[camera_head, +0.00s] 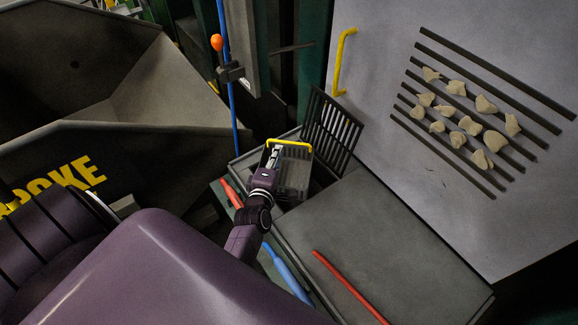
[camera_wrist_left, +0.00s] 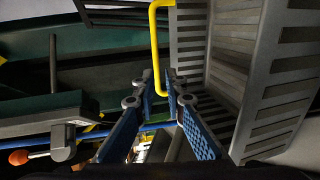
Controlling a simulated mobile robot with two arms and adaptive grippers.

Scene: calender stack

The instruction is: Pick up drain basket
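The drain basket (camera_head: 295,174) is a grey slatted basket with a yellow handle (camera_head: 290,142). My left gripper (camera_head: 272,157) is at the handle's left end. Its two blue-padded fingers (camera_wrist_left: 161,85) are close on both sides of the yellow bar and look shut on it. Whether the basket is off its seat is unclear. My right gripper is not in view.
A dark slotted grate (camera_head: 331,128) stands upright behind the basket. A grey panel (camera_head: 460,215) with slots and beige lumps rises at the right. A red bar (camera_head: 345,285) lies on the bench. A blue cable and orange knob (camera_head: 216,42) are at the left.

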